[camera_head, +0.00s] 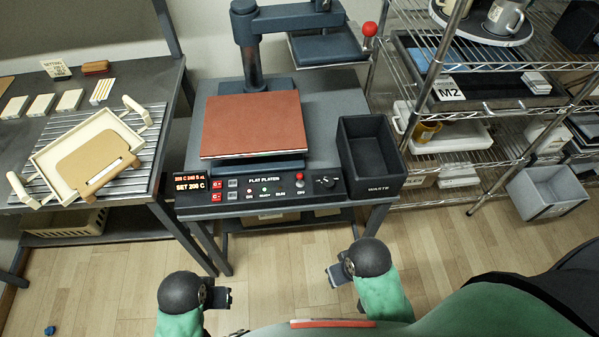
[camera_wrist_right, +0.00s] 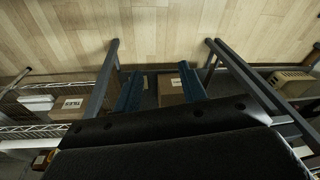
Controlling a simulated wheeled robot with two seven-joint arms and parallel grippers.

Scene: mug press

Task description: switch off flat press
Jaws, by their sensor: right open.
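The flat press (camera_head: 252,124) stands on a dark table ahead, with a reddish-brown platen and a swing arm at the back. Its front control panel (camera_head: 262,190) carries a lit red display, red buttons, small indicator lamps, a red button on the right and a black knob (camera_head: 325,182). My left gripper (camera_head: 221,297) is low in front of the table, away from the panel; its jaw gap is not clear. My right gripper (camera_head: 335,276) is open and empty below the panel's right end. Its two fingers (camera_wrist_right: 160,92) stand apart in the right wrist view.
A black waste bin (camera_head: 371,157) stands right of the panel. A wire rack (camera_head: 480,110) with mugs and trays is at the right, a grey bin (camera_head: 549,192) beside it. A left table holds a cream tray (camera_head: 88,155). The floor before the press is mostly clear.

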